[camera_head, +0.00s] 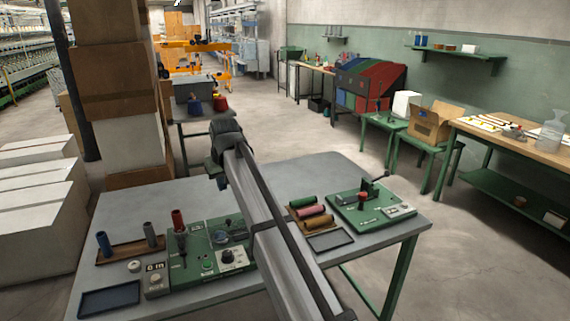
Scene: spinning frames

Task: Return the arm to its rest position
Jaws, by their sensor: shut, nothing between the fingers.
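My arm (280,240) reaches from the bottom edge, right of centre, up and away over the grey worktable (290,172). Its far end is a dark rounded joint. My gripper (221,184) appears as a small dark part hanging below that joint, near the table's far edge. It is shut and I see nothing held in it. Its fingertips are small and hard to make out. The arm link hides part of the middle of the table.
A green device (205,262) and a wooden rack (122,252) with upright spools stand left of my arm. Coloured rolls (314,211) and another green device (368,205) stand right. A pillar (120,90) rises behind the table at left. Floor beyond is partly clear.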

